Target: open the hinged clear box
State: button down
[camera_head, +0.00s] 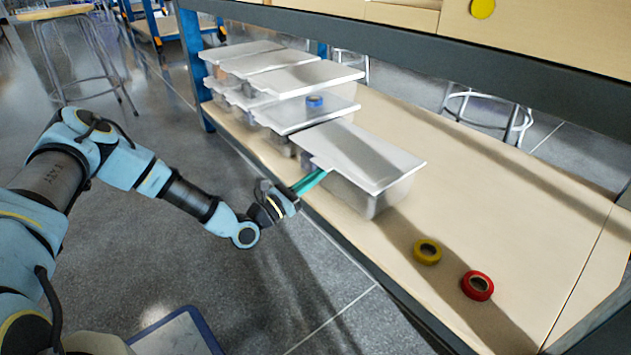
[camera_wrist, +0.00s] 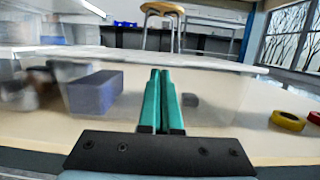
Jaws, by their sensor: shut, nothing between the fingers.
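The nearest clear box (camera_head: 370,197) stands on the wooden shelf, its pale lid (camera_head: 368,152) lying flat over it. In the wrist view its see-through front wall (camera_wrist: 222,98) is close ahead, and the lid's front edge (camera_wrist: 215,64) runs across above it. My gripper (camera_head: 324,171) has its green fingers together and empty. The fingertips are at the box's front, by the small lip on the lid's near edge. In the wrist view the fingertips (camera_wrist: 166,72) reach up to just under the lid edge. I cannot tell whether they touch it. The hinge side is not clear.
A yellow roll (camera_head: 428,252) and a red roll (camera_head: 477,285) lie on the shelf (camera_head: 500,220) to the right. A dark beam (camera_head: 420,50) runs above.

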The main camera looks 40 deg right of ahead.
jog(key=d+r+y+p, duration=0.3)
jog(key=r+p, duration=0.6)
jog(key=p, duration=0.7)
jog(key=d+r+y+p, duration=0.3)
jog(key=r+p, duration=0.6)
jog(key=p, duration=0.8)
jog(key=shift+s+r, duration=0.1)
